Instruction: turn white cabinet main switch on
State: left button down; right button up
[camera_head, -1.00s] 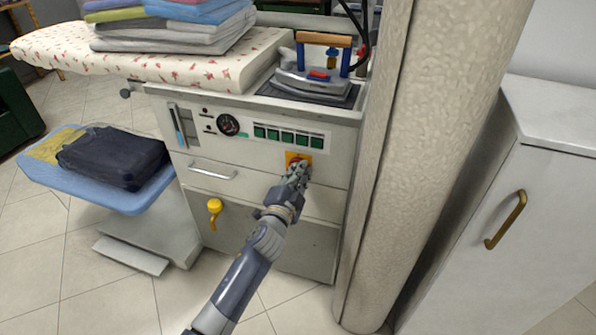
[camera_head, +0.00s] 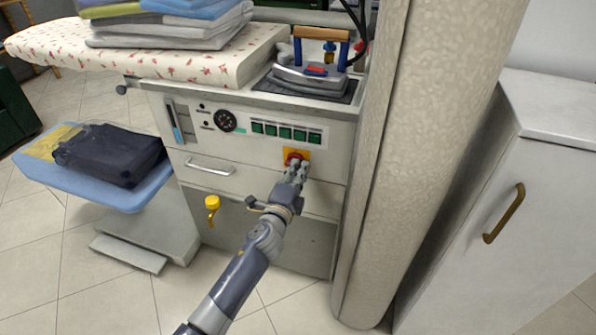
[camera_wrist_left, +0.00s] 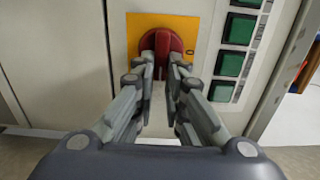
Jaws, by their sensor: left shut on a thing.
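The white cabinet (camera_head: 265,175) stands ahead of me in the head view. Its main switch is a red rotary knob (camera_head: 295,156) on a yellow plate (camera_head: 303,152), below the row of green buttons. In the left wrist view, the red knob (camera_wrist_left: 161,44) stands in front of the yellow plate (camera_wrist_left: 190,28). My left gripper (camera_wrist_left: 162,66) has its fingers on both sides of the knob and is shut on it. In the head view, my left gripper (camera_head: 296,168) covers the knob's lower part. My right gripper is not in view.
A steam iron (camera_head: 313,78) rests on the cabinet top beside a padded board with folded clothes (camera_head: 170,25). A beige column (camera_head: 425,140) stands close on the right. A yellow valve handle (camera_head: 212,203) and a drawer handle (camera_head: 210,167) stick out at left.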

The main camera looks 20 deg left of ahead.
pick_arm(q)
jog(key=shift+f, duration=0.1)
jog(key=c, duration=1.6)
grip_release()
jog(key=shift+c, duration=0.2)
jog(key=shift+s, duration=0.15)
jog(key=s, duration=1.1)
jog(key=shift+s+a, duration=0.2)
jog(key=shift+s, duration=0.2)
